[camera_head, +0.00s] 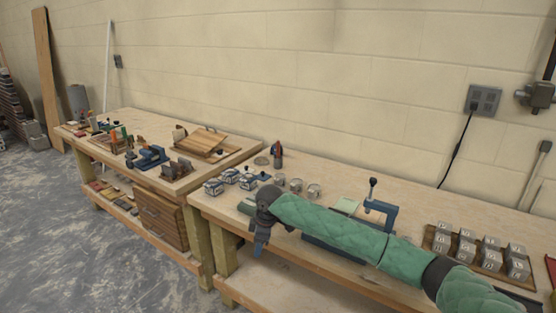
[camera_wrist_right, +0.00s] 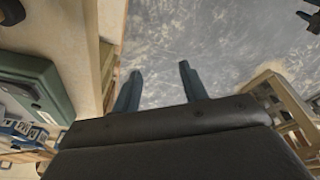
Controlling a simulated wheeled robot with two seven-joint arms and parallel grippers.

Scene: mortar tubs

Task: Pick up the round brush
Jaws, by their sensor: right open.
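I cannot pick out a round brush with certainty in either view. A small dark upright object with a reddish part (camera_head: 277,155) stands at the back of the near bench, too small to identify. My right gripper (camera_head: 259,246) hangs fingers down at the front edge of the near bench, left of its green-sleeved arm. In the right wrist view, its two blue-grey fingers (camera_wrist_right: 160,82) are apart with nothing between them, over the grey floor. The arm hides part of the bench top. My left gripper is in neither view.
The near bench (camera_head: 225,198) holds several small tins (camera_head: 213,187), a blue lever tool (camera_head: 381,209) and a tray of grey blocks (camera_head: 491,247). The far bench (camera_head: 240,148) carries planes and wooden boards (camera_head: 208,139). The floor (camera_head: 90,260) in front is clear.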

